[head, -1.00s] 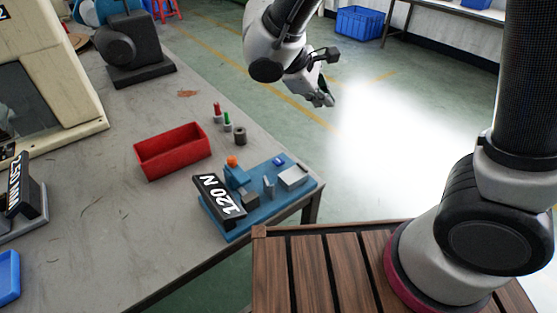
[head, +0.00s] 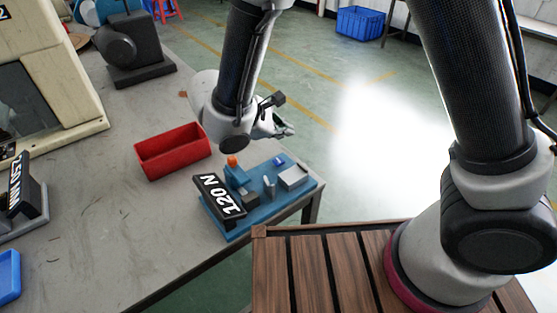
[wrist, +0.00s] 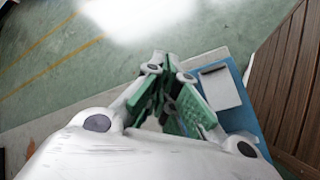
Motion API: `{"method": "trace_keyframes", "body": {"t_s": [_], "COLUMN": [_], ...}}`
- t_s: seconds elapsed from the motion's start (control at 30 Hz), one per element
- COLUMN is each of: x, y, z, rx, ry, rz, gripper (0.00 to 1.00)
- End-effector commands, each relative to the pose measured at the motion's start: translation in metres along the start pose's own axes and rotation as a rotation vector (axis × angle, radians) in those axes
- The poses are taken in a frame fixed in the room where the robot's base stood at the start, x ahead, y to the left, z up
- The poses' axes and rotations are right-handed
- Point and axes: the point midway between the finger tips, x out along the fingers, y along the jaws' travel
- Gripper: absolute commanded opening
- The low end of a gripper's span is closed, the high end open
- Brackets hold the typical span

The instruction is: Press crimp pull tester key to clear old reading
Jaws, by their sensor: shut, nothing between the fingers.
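I cannot tell for certain which part is the key. My gripper (head: 287,131) is shut and empty, above and beyond the tester's far side, apart from it. In the wrist view, my gripper's green-padded fingers (wrist: 167,68) are together, with the tester's blue base (wrist: 243,119) and grey block (wrist: 220,87) to the right.
A red bin (head: 172,152) stands left of the tester. A second black display (head: 20,186) and a blue tray (head: 9,275) are at the left. A large beige machine (head: 70,95) and a dark device (head: 137,60) stand farther back. The table front is clear.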

Motion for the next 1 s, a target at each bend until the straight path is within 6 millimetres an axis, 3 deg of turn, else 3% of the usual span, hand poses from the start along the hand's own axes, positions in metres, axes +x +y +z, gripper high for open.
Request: {"method": "trace_keyframes", "body": {"t_s": [0.43,1.0], "x": [0.04,0.046], "y": [-0.029,-0.034], "z": [-0.028,-0.033], "rx": [-0.001,0.0], "ry": [-0.003,0.0], "rz": [-0.001,-0.001], "gripper": [0.0,0.0]}}
